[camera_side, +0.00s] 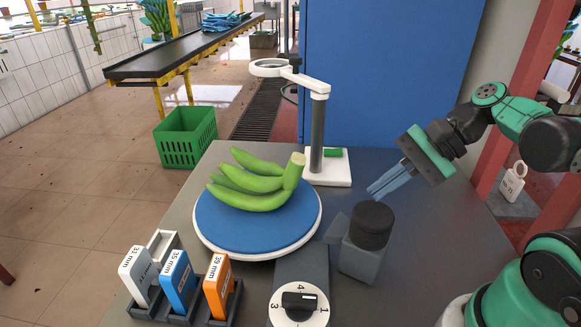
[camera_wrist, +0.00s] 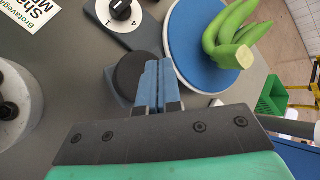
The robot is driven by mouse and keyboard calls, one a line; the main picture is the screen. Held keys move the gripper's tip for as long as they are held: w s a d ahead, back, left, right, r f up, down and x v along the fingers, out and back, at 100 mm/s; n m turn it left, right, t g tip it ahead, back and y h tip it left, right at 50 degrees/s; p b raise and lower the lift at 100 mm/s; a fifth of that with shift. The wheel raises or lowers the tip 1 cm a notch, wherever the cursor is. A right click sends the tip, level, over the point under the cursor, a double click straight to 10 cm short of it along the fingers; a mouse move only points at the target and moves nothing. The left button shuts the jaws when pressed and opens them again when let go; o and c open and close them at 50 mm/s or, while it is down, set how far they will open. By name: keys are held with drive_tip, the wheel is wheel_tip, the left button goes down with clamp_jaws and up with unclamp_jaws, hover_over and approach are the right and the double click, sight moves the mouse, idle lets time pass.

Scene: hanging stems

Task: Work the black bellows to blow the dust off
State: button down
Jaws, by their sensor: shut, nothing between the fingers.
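The black bellows (camera_side: 371,224) is a dark round cylinder on a grey block, with a wedge-shaped nozzle facing left toward the turntable. In the wrist view the bellows (camera_wrist: 128,76) shows as a black disc, partly covered by my fingers. My gripper (camera_side: 371,193) has blue fingers, shut and empty, just above and behind the bellows; I see a small gap between them in the side view. In the wrist view my gripper (camera_wrist: 159,66) appears beside the disc. Green bananas (camera_side: 255,182) lie on the blue turntable (camera_side: 222,226). I cannot make out any dust.
A white magnifier stand (camera_side: 318,130) is behind the turntable. A dial (camera_side: 299,303) sits on a grey box at the front. White, blue and orange gauges (camera_side: 217,286) stand in a rack at front left. A green crate (camera_side: 186,137) is on the floor.

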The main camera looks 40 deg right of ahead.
sight(379, 211)
drive_tip(key=shift+r, duration=2)
idle(0.9)
wheel_tip(379, 211, up, 4)
drive_tip(key=shift+f, duration=0.1)
idle(0.5)
drive_tip(key=shift+f, duration=4.45)
drive_tip(key=shift+f, duration=0.1)
drive_tip(key=shift+f, duration=0.3)
